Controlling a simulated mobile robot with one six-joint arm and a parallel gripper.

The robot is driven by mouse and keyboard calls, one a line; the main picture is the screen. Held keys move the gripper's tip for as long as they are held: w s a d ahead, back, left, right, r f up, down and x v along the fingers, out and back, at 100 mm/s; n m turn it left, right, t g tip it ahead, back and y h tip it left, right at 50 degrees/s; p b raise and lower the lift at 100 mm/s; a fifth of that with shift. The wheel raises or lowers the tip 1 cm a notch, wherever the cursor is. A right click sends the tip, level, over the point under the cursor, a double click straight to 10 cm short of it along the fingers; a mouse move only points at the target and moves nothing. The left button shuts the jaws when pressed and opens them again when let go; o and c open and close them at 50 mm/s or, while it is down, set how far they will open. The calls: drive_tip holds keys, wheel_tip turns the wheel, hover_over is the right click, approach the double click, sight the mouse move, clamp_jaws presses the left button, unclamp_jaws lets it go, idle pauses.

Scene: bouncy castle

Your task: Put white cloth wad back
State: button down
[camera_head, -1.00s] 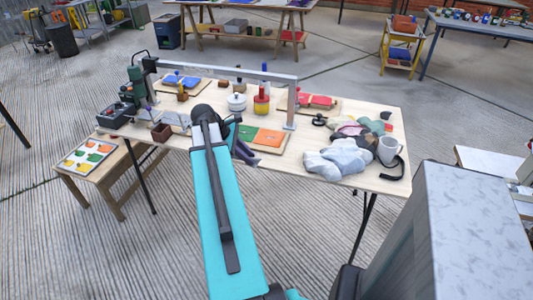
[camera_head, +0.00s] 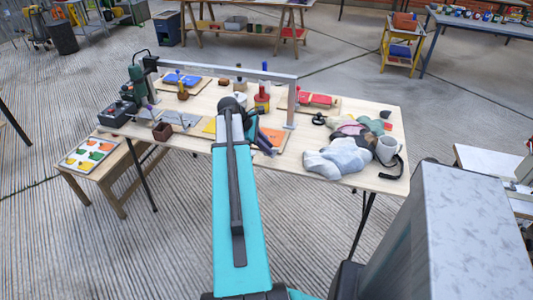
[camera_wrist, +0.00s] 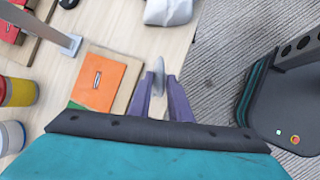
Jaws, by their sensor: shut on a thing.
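My gripper (camera_wrist: 159,88) is shut on the white cloth wad (camera_wrist: 159,77), a small pale grey-white lump between its purple fingertips in the wrist view. In the head view my gripper (camera_head: 264,144) shows only in part beyond my arm, over the table's front edge by the orange panel. I cannot make out the wad in that view. A larger heap of pale grey and coloured cloths (camera_head: 338,158) lies at the table's front right. Its pale edge also shows at the top of the wrist view (camera_wrist: 168,10).
The orange panel (camera_wrist: 106,84) lies left of my gripper. A metal gantry (camera_head: 230,70) spans the table. Red-yellow can (camera_head: 262,102) and red panels (camera_head: 316,100) stand behind. Bare wood (camera_head: 300,140) lies between panel and cloths.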

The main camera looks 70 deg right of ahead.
drive_tip(key=shift+f+p, duration=0.4)
drive_tip(key=shift+f, duration=1.3)
drive_tip(key=c, duration=1.6)
unclamp_jaws()
drive_tip(key=shift+o, duration=0.2)
drive_tip(key=shift+w+a+r, duration=0.1)
drive_tip(key=shift+r, duration=0.05)
drive_tip(key=b+v, duration=0.2)
drive_tip(key=v, duration=0.9)
drive_tip(key=shift+a+r, duration=0.2)
drive_tip(key=shift+r, duration=0.05)
drive_tip(key=shift+w, duration=0.2)
